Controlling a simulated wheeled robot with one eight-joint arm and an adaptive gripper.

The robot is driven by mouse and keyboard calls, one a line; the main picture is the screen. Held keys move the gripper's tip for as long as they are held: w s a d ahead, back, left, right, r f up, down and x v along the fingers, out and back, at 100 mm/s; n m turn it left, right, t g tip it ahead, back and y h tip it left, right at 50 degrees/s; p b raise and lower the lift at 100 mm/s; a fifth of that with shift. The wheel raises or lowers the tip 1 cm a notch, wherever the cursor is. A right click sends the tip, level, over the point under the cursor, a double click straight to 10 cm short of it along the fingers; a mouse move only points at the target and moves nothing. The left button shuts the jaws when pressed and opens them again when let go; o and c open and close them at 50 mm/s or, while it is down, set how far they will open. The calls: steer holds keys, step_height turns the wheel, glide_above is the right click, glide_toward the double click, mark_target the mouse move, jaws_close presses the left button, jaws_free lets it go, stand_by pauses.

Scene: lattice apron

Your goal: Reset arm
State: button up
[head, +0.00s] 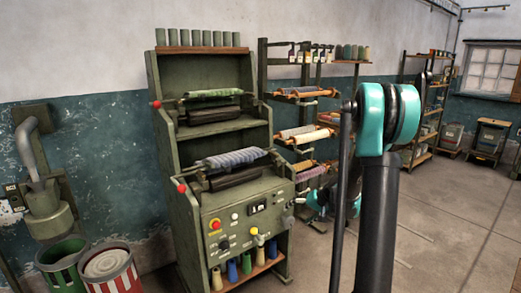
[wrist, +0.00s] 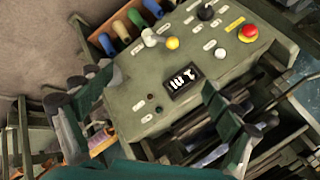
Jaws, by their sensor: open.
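My gripper (wrist: 140,104) is open in the wrist view, with one dark finger at the left and one at the right. Nothing is held between the fingers. Beyond them is the sloped control panel (wrist: 150,98) of a green machine, seen turned over, with a small display (wrist: 187,81), a red button (wrist: 248,33) and a yellow knob (wrist: 172,43). In the head view my black and teal arm rises right of centre. Some teal parts of it show low behind the upright link, and the fingers cannot be made out there.
The green machine (head: 228,205) stands left of my arm, with rollers on its shelves and colored spools at its base. Racks with rollers (head: 300,135) stand behind it. A striped bucket (head: 110,268) and a green bin (head: 62,255) are at lower left. Floor is clear at right.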

steer(key=s+d+h, duration=0.1)
steer(key=s+h, duration=0.2)
steer(key=s, duration=1.2)
steer(key=s+d+n+h, duration=0.1)
steer(key=s+d+h, duration=0.1)
steer(key=s, duration=1.4)
steer(key=shift+s+d+g+h, duration=0.2)
steer(key=shift+d+g+h, duration=0.1)
steer(key=shift+h, duration=0.5)
steer(key=shift+w+r, duration=0.1)
steer(key=shift+w, duration=0.05)
